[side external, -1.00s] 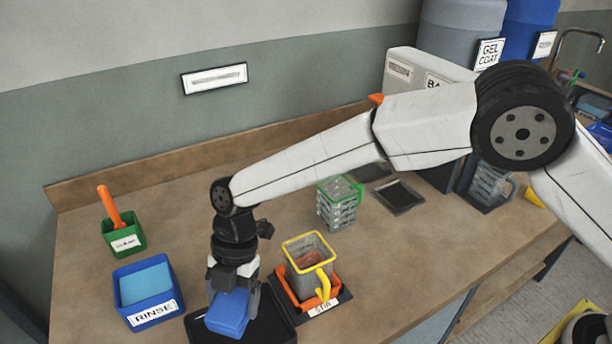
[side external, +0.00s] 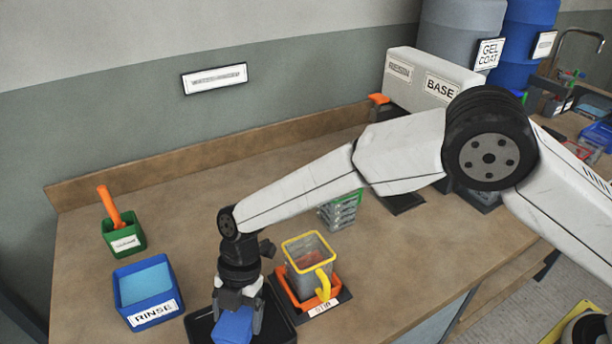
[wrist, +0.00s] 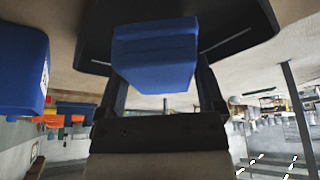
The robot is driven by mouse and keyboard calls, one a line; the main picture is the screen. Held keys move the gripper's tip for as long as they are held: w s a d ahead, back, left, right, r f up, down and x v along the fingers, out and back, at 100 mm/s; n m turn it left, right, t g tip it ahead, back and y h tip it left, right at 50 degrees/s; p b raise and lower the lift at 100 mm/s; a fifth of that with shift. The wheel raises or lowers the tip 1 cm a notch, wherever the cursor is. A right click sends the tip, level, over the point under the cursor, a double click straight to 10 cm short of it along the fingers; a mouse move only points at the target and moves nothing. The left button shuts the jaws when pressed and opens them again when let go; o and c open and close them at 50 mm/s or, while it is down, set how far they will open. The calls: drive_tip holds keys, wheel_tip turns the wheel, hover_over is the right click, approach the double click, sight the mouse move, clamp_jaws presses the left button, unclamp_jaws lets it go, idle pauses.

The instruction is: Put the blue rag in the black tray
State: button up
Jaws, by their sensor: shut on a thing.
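The blue rag (side external: 233,325) is a folded block between the fingers of my gripper (side external: 238,318). My gripper is shut on it and points down over the black tray (side external: 200,325) at the front of the bench. In the wrist view the blue rag (wrist: 155,55) sits between the two fingers (wrist: 163,85), with the black tray (wrist: 245,28) behind it. The rag hides part of the tray, and I cannot tell whether it touches the tray's floor.
A blue RINSE bin (side external: 150,312) with light blue liquid stands left of the tray. A yellow-rimmed jug (side external: 310,262) in an orange holder stands close on the right. A green pot (side external: 123,240) with an orange handle is further back left.

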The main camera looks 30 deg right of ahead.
sight(241, 325)
drive_tip(key=shift+f, duration=1.55)
drive_tip(key=shift+f, duration=0.2)
drive_tip(key=o, duration=0.9)
drive_tip(key=shift+r, duration=0.15)
drive_tip(key=v, duration=1.2)
